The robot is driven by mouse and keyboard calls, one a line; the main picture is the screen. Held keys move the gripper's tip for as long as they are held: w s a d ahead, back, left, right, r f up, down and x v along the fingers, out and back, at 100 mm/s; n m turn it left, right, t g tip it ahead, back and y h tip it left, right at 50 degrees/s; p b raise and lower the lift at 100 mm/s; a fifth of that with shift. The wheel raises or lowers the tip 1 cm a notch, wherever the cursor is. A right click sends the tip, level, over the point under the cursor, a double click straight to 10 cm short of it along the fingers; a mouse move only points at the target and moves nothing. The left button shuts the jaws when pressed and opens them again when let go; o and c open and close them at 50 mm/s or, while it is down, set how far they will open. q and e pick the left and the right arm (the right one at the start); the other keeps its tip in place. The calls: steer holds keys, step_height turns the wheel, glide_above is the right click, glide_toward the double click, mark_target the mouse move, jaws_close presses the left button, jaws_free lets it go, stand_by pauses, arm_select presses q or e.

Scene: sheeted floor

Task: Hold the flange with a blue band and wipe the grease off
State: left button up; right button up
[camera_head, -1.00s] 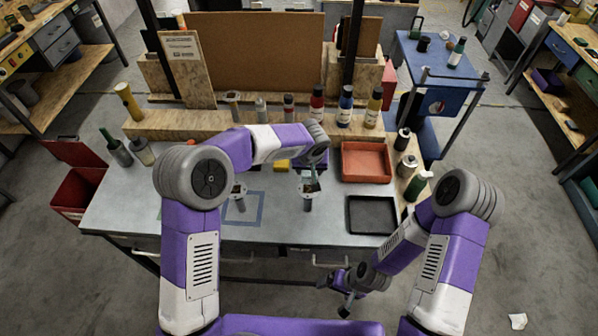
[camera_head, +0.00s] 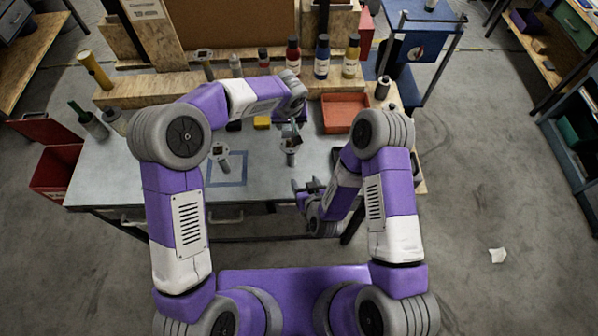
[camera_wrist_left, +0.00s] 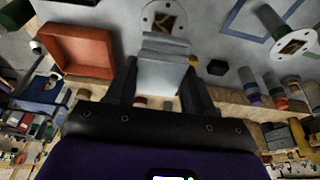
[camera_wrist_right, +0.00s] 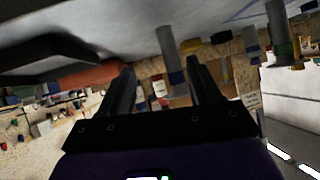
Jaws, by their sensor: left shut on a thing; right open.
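My left gripper (camera_head: 288,127) is shut on a pale grey block-like wiper (camera_wrist_left: 162,72), close to the plate; contact is unclear. My right gripper (camera_head: 307,186) is open and empty, low at the table's front edge, short of the flange stem. A second flange with a green band (camera_wrist_right: 283,46) stands to its left in the head view (camera_head: 221,155).
A red tray (camera_head: 345,113) lies right of the flange; a black tray (camera_head: 336,156) is mostly hidden by my right arm. Several bottles (camera_head: 322,58) line the wooden ledge behind.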

mark_target(291, 149)
step_height(291, 149, up, 4)
steer(key=w+a+n+t, duration=0.1)
steer(key=w+a+t, duration=0.1)
steer(key=t, duration=0.1)
steer(key=x, duration=1.1)
steer(key=shift+w+a, duration=0.1)
steer(key=shift+w, duration=0.3)
steer(key=shift+c, duration=0.4)
jaws_close()
